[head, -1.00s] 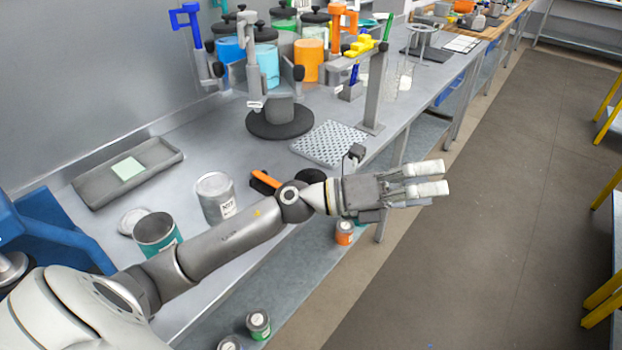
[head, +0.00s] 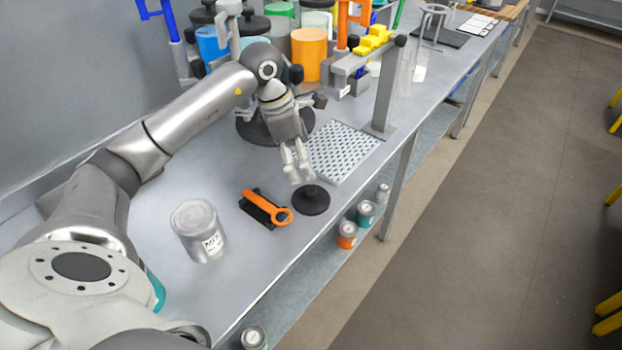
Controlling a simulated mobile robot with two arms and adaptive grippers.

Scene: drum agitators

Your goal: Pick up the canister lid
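A round black lid with a small knob on top (head: 311,199) lies flat on the grey bench near its front edge, knob up. It looks like the lids on the canisters at the back. My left gripper (head: 299,178) hangs above and just behind the lid, fingers pointing down toward it. Its two fingers stand apart with a gap and nothing between them. The gripper does not appear to touch the lid. My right gripper is not in view.
An orange ring-ended tool on a black block (head: 266,207) lies just left of the lid. A grey labelled tin (head: 199,230) stands further left. A perforated plate (head: 341,151) and a post stand (head: 385,88) are behind and right. Coloured canisters (head: 309,56) crowd the back.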

